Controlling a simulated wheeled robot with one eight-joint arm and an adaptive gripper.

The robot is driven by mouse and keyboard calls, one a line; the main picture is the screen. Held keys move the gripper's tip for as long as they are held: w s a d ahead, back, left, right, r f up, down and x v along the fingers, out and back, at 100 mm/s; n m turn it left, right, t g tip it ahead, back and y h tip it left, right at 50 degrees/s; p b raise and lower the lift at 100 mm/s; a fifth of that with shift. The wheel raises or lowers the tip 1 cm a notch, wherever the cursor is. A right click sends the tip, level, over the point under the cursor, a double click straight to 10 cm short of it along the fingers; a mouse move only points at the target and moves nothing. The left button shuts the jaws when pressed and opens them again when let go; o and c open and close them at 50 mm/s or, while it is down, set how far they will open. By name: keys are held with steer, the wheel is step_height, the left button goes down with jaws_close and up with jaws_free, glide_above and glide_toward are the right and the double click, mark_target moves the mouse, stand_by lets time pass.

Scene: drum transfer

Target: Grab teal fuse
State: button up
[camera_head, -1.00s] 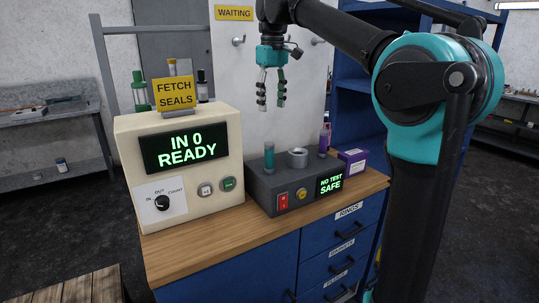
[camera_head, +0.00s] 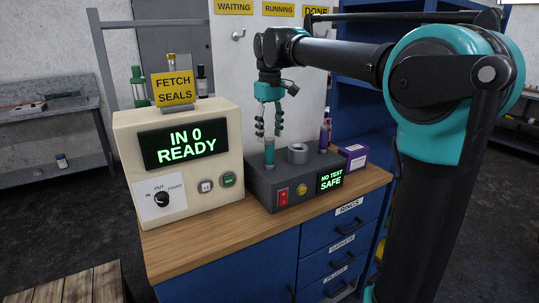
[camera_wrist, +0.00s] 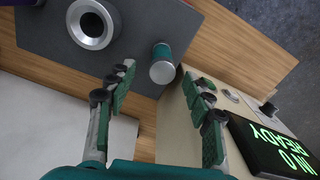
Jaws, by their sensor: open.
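The teal fuse (camera_head: 269,152) stands upright on the left of the dark grey test box. It is a small teal cylinder with a silver cap, and it also shows in the wrist view (camera_wrist: 162,65) beyond my fingertips. My gripper (camera_head: 269,131) points down just above the fuse, with its fingers apart and empty. In the wrist view my two green-padded fingers (camera_wrist: 165,84) are spread, with the fuse's silver end between and just past their tips. I cannot tell whether either finger touches it.
The grey box (camera_head: 262,192) also carries a metal ring socket (camera_head: 298,153) right of the fuse. A purple bottle (camera_head: 325,133) and a purple carton (camera_head: 353,157) stand farther right. The cream counter box (camera_head: 178,118) stands close on the left. Wooden countertop (camera_head: 225,225) is clear in front.

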mark_target(270, 139)
step_height(270, 139, down, 5)
steer(key=shift+s+r, duration=0.1)
steer(key=shift+s, duration=0.05)
steer(key=shift+c, duration=0.3)
jaws_close()
